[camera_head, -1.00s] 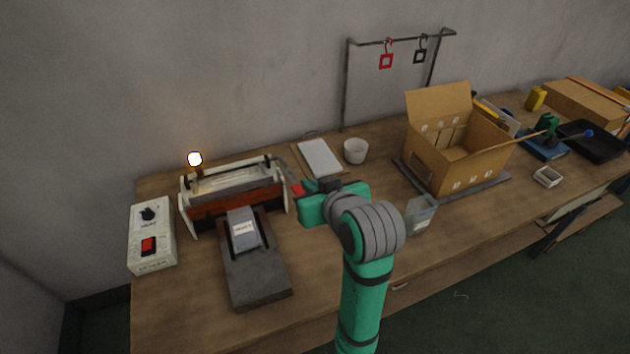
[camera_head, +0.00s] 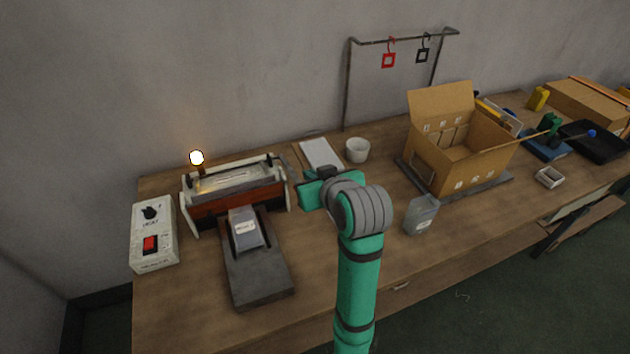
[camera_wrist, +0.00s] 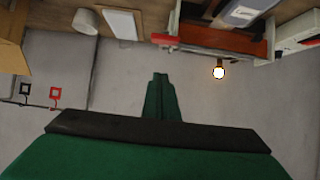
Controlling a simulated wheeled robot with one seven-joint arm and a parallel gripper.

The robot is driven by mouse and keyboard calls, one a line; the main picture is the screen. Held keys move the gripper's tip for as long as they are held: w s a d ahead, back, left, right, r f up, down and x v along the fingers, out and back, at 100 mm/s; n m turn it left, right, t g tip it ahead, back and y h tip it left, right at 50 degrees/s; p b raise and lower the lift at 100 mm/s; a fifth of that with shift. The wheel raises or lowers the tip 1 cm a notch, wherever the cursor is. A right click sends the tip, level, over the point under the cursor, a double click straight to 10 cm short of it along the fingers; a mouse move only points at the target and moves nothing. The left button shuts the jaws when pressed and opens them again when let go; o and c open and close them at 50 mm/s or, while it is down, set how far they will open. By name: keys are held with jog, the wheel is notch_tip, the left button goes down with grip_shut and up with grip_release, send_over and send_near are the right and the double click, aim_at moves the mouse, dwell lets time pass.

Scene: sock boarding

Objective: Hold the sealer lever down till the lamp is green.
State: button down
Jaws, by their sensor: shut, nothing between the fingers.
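The sealer (camera_head: 236,205) stands at the left of the table, with a rust-red front and a long bar across its top. Its lamp (camera_head: 196,158) glows warm white, not green; the lamp also shows in the wrist view (camera_wrist: 218,72). The red lever handle (camera_wrist: 165,39) sticks out from the sealer's side in the wrist view; in the head view my gripper seems to hide it. My gripper (camera_head: 309,193) is shut and empty beside the sealer's right end. In the wrist view its fingertips (camera_wrist: 160,76) appear close to the handle; I cannot tell whether they touch.
A labelled grey pouch (camera_head: 245,228) lies on the dark stand (camera_head: 258,275) before the sealer. A control box (camera_head: 153,235) stands left. A white pad (camera_head: 320,154), cup (camera_head: 357,150), grey container (camera_head: 421,215) and open carton (camera_head: 455,150) are to the right. The front-middle table is clear.

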jog(key=x, duration=0.3)
jog(key=shift+w+a+f, duration=0.15)
notch_tip(320, 180, down, 3)
jog(key=shift+f, duration=0.6)
